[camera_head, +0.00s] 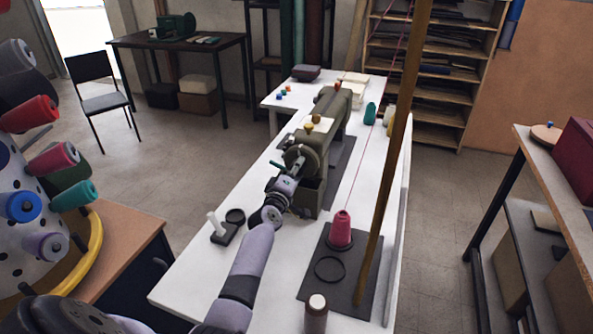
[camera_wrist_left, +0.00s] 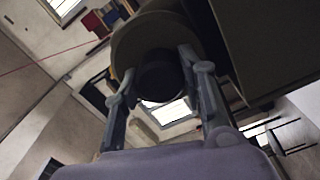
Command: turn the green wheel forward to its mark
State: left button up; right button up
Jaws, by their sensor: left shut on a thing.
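The olive-green wheel (camera_head: 301,157) is on the near end of the green sewing machine (camera_head: 335,120), on the white table. My left gripper (camera_head: 287,185) is at this near end, partly hiding the wheel. In the left wrist view the round wheel (camera_wrist_left: 140,42) is just beyond the fingers. My left fingers (camera_wrist_left: 158,70) are shut on a dark round handle (camera_wrist_left: 160,82) that stands out in front of the wheel. I cannot make out the mark. My right gripper is not in view.
A pink thread cone (camera_head: 340,229) stands on a dark mat (camera_head: 338,284) to the right of my left arm. A brown post (camera_head: 386,150) rises in front. A small black stand (camera_head: 223,233) and a black ring (camera_head: 235,216) lie on the left. A spool rack (camera_head: 30,228) stands far left.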

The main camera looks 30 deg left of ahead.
pick_arm(q)
jog(key=n, duration=0.4)
jog(key=shift+n, duration=1.3)
jog(key=shift+f, duration=0.1)
jog(key=o, duration=1.2)
jog(key=shift+c, duration=0.2)
jog(key=v, duration=1.2)
